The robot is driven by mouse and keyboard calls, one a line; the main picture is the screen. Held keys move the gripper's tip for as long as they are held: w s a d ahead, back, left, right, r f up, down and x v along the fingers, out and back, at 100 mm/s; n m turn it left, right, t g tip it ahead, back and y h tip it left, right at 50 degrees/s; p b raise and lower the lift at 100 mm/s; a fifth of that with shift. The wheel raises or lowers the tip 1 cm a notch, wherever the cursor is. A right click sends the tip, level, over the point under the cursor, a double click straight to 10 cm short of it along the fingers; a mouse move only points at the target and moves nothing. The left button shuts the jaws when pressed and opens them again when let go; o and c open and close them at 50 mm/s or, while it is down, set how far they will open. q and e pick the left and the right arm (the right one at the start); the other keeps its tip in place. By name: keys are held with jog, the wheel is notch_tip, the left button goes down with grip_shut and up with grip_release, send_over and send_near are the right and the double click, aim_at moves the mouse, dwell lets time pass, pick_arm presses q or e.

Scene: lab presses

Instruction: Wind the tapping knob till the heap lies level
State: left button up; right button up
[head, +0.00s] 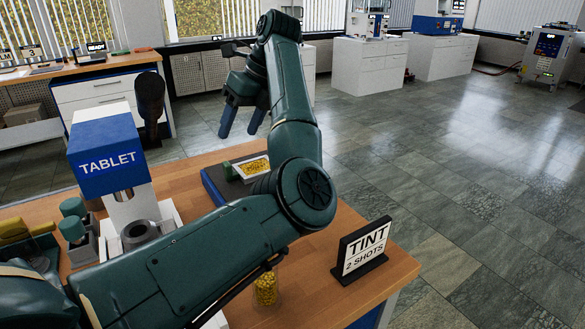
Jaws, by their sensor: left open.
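A heap of yellow grains (257,166) lies in a shallow pale tray on a dark blue-sided unit (211,189) at the back of the wooden bench. Whether the heap is level cannot be told at this size. No tapping knob can be made out; my left arm covers the unit's near and right parts. My left gripper (242,123) hangs above and behind the tray, apart from it, with its blue fingers spread and nothing between them. My right gripper is out of view.
A blue and white TABLET press (110,155) stands left on the bench. A TINT 2 SHOTS sign (363,250) stands at the front right. A clear jar of yellow grains (265,290) is below my arm. Green-capped containers (73,227) sit left. The floor on the right is clear.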

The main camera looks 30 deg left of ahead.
pick_arm(q)
jog(key=w+d+f+m+t+h, duration=0.25)
jog(key=w+d+f+h, duration=0.2)
jog(key=d+f, duration=0.25)
jog(key=shift+m+g, duration=0.25)
jog(key=shift+g, duration=0.2)
jog(key=f, duration=0.8)
jog(key=s+f, duration=0.1)
jog(key=f, duration=0.3)
jog(key=shift+a+f+p, duration=0.2)
jog(key=shift+a+p, duration=0.05)
jog(key=shift+p, duration=0.1)
jog(key=shift+c, duration=0.2)
jog(key=c, duration=0.9)
